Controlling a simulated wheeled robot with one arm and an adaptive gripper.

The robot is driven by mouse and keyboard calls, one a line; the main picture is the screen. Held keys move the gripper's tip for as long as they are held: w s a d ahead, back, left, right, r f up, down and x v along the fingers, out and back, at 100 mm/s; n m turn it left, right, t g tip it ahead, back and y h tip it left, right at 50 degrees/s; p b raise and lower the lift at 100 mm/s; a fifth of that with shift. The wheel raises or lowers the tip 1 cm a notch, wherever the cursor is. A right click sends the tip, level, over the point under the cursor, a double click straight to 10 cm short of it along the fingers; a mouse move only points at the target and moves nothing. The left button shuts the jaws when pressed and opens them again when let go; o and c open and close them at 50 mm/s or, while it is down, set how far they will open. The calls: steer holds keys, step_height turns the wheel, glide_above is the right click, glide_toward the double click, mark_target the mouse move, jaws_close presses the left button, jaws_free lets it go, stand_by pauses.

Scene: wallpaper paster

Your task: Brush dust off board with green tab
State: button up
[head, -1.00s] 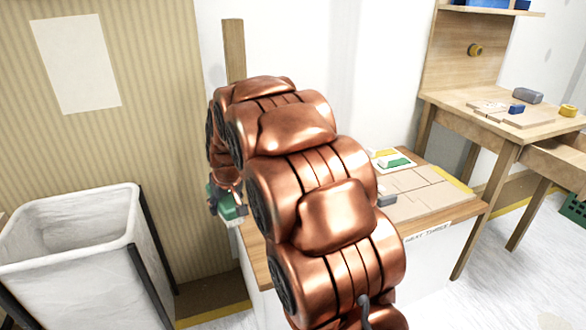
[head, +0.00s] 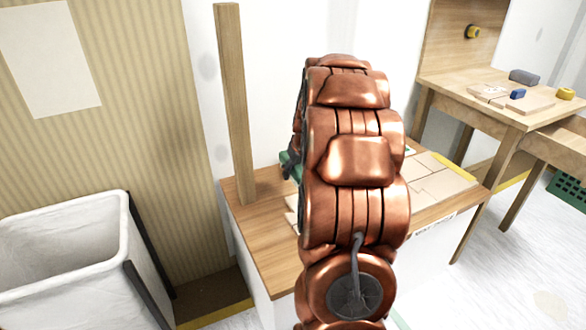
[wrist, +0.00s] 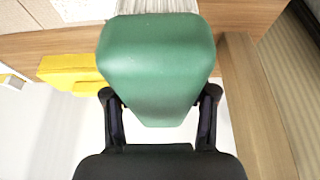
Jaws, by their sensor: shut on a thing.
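My gripper (wrist: 160,108) is shut on a brush with a green handle (wrist: 158,60), and its pale bristles (wrist: 157,6) show at the top of the wrist view. In the head view my arm hides most of the gripper; a bit of green (head: 288,160) shows left of the arm. Pale boards (head: 432,180) lie on the wooden table, partly behind my arm. Which board bears the green tab cannot be told now, nor whether dust lies on it. Whether the bristles touch anything is unclear.
A wooden post (head: 235,110) stands on the table's (head: 262,245) left side. A yellow piece (wrist: 75,72) lies near the table edge in the wrist view. A white bin (head: 65,270) stands at left. A second workbench (head: 470,105) stands at back right.

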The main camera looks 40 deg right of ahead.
steer(key=shift+s, duration=0.1)
steer(key=shift+f, duration=0.1)
steer(key=shift+f+b, duration=0.4)
steer(key=shift+f, duration=2.75)
